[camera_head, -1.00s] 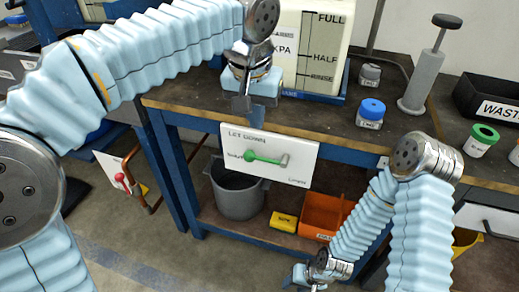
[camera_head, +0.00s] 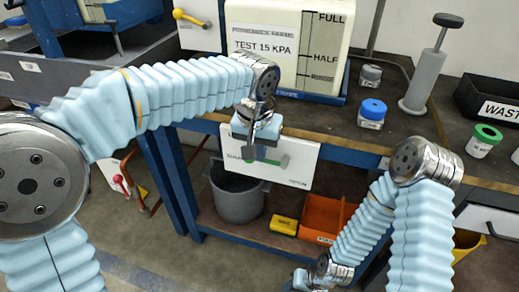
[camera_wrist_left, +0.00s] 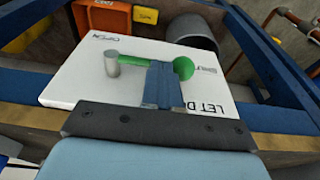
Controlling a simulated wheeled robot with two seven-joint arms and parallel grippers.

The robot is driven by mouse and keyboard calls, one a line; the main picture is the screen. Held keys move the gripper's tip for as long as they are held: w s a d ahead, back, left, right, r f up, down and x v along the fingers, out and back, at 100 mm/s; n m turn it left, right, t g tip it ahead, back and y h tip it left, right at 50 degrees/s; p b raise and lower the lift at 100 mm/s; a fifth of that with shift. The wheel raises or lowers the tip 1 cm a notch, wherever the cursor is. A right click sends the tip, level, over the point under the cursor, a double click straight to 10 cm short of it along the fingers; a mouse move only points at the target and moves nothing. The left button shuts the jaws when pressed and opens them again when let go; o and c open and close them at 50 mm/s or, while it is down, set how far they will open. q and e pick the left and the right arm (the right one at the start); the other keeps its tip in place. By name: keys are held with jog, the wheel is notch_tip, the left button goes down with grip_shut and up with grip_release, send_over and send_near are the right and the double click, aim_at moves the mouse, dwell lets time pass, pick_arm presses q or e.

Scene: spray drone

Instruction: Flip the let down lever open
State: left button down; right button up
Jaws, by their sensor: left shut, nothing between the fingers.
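The white LET DOWN panel (camera_head: 300,170) hangs on the front of the workbench, and its upside-down lettering shows in the left wrist view (camera_wrist_left: 75,80).
A grey bucket (camera_head: 237,195), yellow box (camera_head: 284,226) and orange bin (camera_head: 322,215) sit on the lower shelf. On the bench stand the white gauge tank (camera_head: 275,60), a blue-capped jar (camera_head: 371,114) and a grey pump (camera_head: 422,80). Another panel with a red-knobbed lever (camera_head: 119,180) is at left.

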pick_arm(q)
jog(key=f+h+b, duration=0.1)
jog(key=h, duration=0.1)
jog(key=a+f+g+h+b, duration=0.1)
jog(key=f+h, duration=0.1)
jog(key=shift+w+b, duration=0.15)
jog(key=shift+b, duration=0.25)
pick_arm(e)
jog(key=f, duration=0.2)
jog(key=shift+w+d+f, duration=0.15)
jog(key=shift+d+f, duration=0.15)
jog(key=shift+f, duration=0.1)
pick_arm(q)
jog(key=shift+f, duration=0.2)
jog(key=p+v, duration=0.4)
jog(key=shift+w+a+r, duration=0.15)
jog(key=shift+r, duration=0.15)
jog(key=a+v, duration=0.2)
jog(key=v, duration=0.7)
jog(key=shift+w+f, duration=0.15)
jog(key=shift+f, duration=0.1)
pick_arm(e)
jog(key=r, duration=0.1)
jog(key=a+r, duration=0.2)
jog(key=shift+s+r, duration=0.35)
